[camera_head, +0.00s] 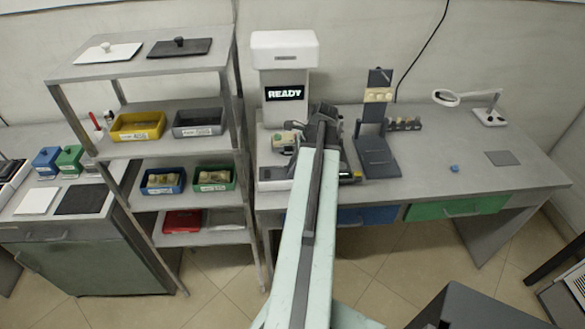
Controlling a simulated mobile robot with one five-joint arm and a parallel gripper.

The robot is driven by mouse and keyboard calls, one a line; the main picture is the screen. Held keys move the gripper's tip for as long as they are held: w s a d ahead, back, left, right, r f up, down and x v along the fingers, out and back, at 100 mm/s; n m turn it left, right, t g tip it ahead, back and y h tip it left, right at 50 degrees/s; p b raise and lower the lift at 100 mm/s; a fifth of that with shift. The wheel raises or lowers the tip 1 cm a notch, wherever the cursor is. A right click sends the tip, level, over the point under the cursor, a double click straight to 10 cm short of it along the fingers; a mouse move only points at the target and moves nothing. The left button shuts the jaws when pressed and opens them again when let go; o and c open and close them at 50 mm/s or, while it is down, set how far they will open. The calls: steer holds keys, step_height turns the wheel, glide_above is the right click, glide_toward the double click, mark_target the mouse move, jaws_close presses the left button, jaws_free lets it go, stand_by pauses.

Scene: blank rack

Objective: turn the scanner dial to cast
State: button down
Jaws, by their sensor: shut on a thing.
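The scanner (285,55) is a white tower on the bench, left of centre, with a dark screen (284,93) reading "READY". A small beige and green piece (283,138) sits at the front of the scanner. My gripper (325,115) is at the scanner's right side, reached over the bench by my pale green arm. It is shut on what seems to be the scanner dial. The dial itself, its marks and the fingertips are hidden by my gripper and arm, so I cannot tell where the dial points.
A grey stand (377,150) with beige pieces is close to the right of my gripper. A metal shelf rack (150,95) with coloured trays stands to the left. A magnifier lamp (490,115) and a small blue block (455,168) are on the right bench, which is mostly clear.

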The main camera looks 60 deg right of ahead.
steer(key=n, duration=0.2)
steer(key=n+y, duration=0.1)
steer(key=shift+w+d+g, duration=0.15)
steer(key=shift+d+g, duration=0.1)
steer(key=shift+g, duration=0.15)
steer(key=shift+w+n+g+y, duration=0.1)
steer(key=shift+n+g+y, duration=0.45)
steer(key=shift+n, duration=1.55)
steer(key=c, duration=1.2)
jaws_free()
steer(key=p+v, duration=0.7)
steer(key=shift+r, duration=0.4)
